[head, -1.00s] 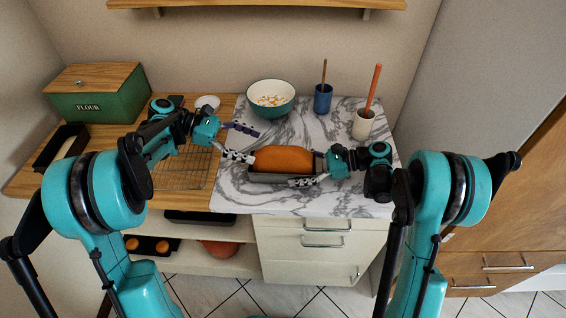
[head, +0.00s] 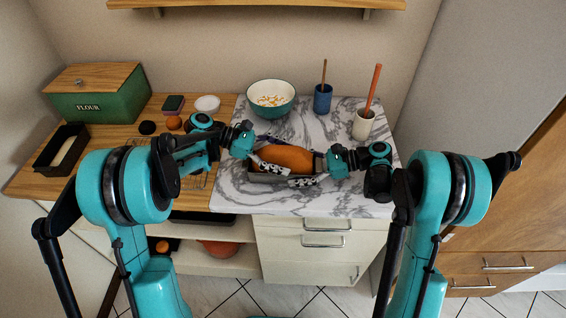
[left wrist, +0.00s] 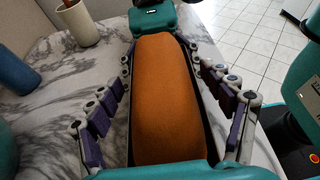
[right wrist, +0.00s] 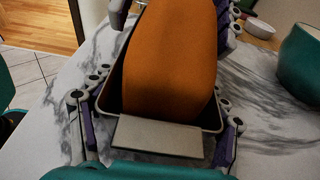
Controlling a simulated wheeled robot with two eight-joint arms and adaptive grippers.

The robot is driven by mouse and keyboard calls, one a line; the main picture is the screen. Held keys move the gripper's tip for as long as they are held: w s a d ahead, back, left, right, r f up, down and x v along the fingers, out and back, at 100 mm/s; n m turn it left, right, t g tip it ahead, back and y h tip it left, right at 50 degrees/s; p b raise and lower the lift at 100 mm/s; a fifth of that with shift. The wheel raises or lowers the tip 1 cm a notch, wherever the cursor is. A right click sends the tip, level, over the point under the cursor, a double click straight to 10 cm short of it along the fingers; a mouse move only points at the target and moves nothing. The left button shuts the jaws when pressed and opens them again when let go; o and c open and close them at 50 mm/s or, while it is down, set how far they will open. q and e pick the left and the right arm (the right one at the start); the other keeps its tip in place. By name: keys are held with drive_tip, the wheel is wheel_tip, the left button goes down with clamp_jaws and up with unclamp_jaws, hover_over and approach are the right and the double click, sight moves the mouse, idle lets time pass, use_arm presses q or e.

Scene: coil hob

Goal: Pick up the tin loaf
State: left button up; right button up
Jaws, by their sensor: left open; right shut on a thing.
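The tin loaf (head: 285,157) is an orange-brown loaf in a dark grey tin (head: 268,178) on the marble counter. It fills the middle of the left wrist view (left wrist: 167,100) and the right wrist view (right wrist: 172,60). My left gripper (head: 268,166) is open at the tin's left end, with one finger along each long side. In the left wrist view the fingers stand a little apart from the tin. My right gripper (right wrist: 155,125) is shut on the tin at its right end, its fingers along both sides. The tin sits level on the counter.
A teal bowl (head: 271,98) stands behind the tin. A blue cup (head: 323,100) and a cream cup (head: 362,126), each with an upright handle, stand back right. A flour box (head: 97,95), a dark pan (head: 62,150) and small items are on the wooden counter at left.

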use_arm(q)
drive_tip(key=c, duration=1.5)
wheel_tip(320, 180, up, 10)
drive_tip(key=shift+r, duration=0.1)
use_arm(e)
drive_tip(key=o, duration=1)
use_arm(q)
drive_tip(key=shift+r+p, duration=0.45)
drive_tip(key=shift+p, duration=0.05)
use_arm(e)
drive_tip(key=shift+v, duration=4)
